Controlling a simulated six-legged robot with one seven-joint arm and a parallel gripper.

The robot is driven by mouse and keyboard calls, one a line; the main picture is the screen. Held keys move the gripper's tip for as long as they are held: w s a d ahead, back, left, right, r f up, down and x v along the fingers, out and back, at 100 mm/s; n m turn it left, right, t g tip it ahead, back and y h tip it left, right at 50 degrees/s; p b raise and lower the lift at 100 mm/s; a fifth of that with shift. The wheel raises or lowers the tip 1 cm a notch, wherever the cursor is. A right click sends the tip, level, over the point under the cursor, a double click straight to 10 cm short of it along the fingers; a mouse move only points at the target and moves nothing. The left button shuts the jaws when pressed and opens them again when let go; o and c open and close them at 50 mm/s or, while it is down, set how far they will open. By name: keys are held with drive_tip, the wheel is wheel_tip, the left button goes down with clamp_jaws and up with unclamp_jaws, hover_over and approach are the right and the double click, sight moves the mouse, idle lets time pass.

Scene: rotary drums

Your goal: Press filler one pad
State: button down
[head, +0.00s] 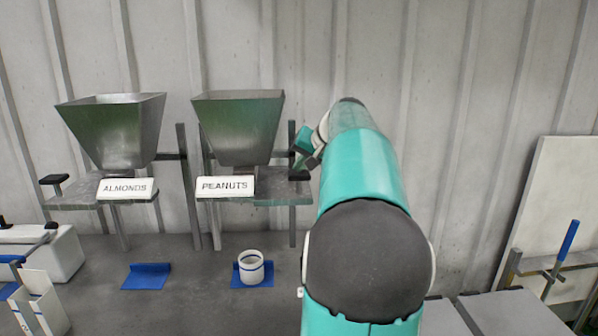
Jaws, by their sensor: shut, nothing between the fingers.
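Two metal hopper fillers stand against the back wall, one labelled ALMONDS (118,135) and one labelled PEANUTS (238,130). A black pad (53,180) on a short post sits at the left of the almonds stand. A dark pad (298,175) sits at the right end of the peanuts stand. No label shows which filler is number one. My gripper (302,165) is shut and empty, just above or at the right pad. I cannot tell whether it touches. My arm hides what lies right of it.
A white cup (251,267) with blue bands stands on a blue holder (266,280) below the peanuts hopper. An empty blue holder (146,276) is below the almonds hopper. A blue-handled lever (568,238) stands at the right.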

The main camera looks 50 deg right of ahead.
sight(302, 174)
drive_tip(key=shift+f, duration=1.15)
idle(0.9)
drive_tip(key=shift+r, duration=2.05)
drive_tip(key=shift+r, duration=2.55)
